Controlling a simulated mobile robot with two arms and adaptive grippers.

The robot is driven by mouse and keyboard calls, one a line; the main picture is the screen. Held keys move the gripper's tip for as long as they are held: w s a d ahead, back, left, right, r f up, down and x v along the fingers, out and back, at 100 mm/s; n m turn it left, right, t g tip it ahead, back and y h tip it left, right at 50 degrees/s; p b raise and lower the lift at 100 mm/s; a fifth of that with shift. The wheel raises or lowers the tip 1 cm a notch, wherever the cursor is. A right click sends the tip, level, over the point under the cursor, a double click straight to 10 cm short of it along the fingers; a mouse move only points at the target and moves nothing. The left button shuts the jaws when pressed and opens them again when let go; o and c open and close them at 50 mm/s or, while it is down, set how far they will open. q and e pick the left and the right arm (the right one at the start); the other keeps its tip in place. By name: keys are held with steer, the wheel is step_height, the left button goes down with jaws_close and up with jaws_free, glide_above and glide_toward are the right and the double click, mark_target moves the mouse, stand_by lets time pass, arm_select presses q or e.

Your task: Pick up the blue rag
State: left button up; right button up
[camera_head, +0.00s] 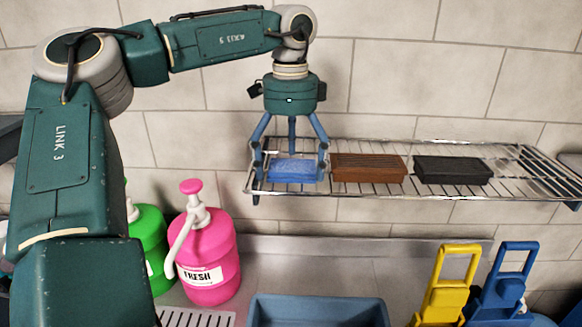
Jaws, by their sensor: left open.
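The blue rag (293,171) lies folded on the left end of a wire shelf on the tiled wall. My left gripper (292,163) points down over it, with its blue fingers spread open. One finger is at the rag's left side, one at its right, and one is behind it. I cannot tell whether the fingers touch the rag. The rag looks flat on the wires. My right gripper is not in view.
A brown block (368,167) and a black block (453,170) sit on the wire shelf (520,178) to the right. Below are a pink pump bottle (208,262), a green bottle (150,245), a blue bin (318,312), and yellow (445,285) and blue (500,285) handled items.

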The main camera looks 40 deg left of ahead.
mark_target(291, 168)
arm_select(q)
steer(key=shift+d, duration=0.1)
steer(key=c, duration=1.3)
steer(key=shift+o, duration=0.2)
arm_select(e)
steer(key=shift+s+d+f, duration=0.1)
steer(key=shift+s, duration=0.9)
arm_select(q)
steer(key=shift+r, duration=0.1)
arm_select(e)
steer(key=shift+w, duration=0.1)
arm_select(q)
steer(key=shift+w+r+b, duration=0.1)
steer(key=shift+r+b, duration=0.2)
step_height(291, 168, up, 9)
steer(key=b, duration=0.2)
steer(key=shift+r, duration=0.15)
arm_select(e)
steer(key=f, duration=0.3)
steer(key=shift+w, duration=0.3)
